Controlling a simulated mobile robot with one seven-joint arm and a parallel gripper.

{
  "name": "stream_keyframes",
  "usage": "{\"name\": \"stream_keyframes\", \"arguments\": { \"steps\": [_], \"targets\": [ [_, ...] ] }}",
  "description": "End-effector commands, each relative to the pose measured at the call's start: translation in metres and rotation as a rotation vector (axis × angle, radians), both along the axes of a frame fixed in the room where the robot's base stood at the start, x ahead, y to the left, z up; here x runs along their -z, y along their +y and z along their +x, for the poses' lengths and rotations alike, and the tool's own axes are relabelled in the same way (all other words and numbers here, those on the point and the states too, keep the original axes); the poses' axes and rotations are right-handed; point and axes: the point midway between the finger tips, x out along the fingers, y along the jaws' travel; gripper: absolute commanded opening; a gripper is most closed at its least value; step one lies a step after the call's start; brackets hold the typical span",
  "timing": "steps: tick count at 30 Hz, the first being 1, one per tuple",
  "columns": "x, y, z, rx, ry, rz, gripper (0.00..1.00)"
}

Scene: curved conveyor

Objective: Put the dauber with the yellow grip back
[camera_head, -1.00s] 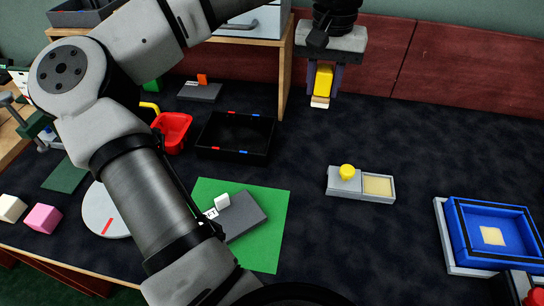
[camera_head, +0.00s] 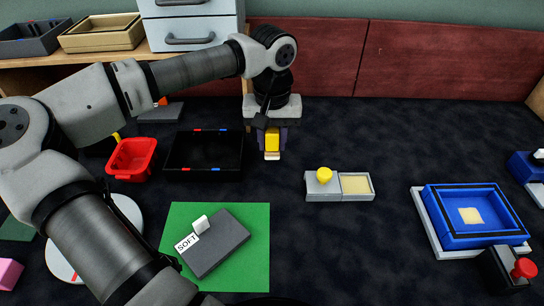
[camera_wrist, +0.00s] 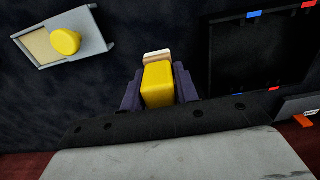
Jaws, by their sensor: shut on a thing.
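My gripper (camera_head: 272,140) is shut on the dauber with the yellow grip (camera_head: 272,138). In the wrist view the yellow grip (camera_wrist: 158,85) sits between the two dark fingers, with its pale tip pointing away from the palm. It is held above the dark table, behind and left of a grey holder (camera_head: 312,190). The holder has a round yellow knob (camera_head: 324,174) at its left part and a cream pad (camera_head: 356,184) in its right part. The holder also shows in the wrist view (camera_wrist: 95,40) at the upper left.
A black tray (camera_head: 203,171) with red and blue marks stands left of my gripper, beside a red bin (camera_head: 131,158). A grey block labelled SOFT (camera_head: 222,250) lies on a green mat (camera_head: 262,275). A blue tray (camera_head: 500,238) stands at the right. The table between is clear.

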Motion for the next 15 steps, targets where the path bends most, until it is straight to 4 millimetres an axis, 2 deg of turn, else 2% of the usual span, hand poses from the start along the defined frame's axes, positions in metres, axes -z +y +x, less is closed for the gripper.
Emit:
{"name": "stream_keyframes", "arguments": {
  "steps": [8,15],
  "targets": [
    [0.024,0.000,0.000,0.002,0.002,0.000,0.04],
    [0.056,-0.001,0.000,0.002,0.001,-0.001,0.04]
  ]
}}
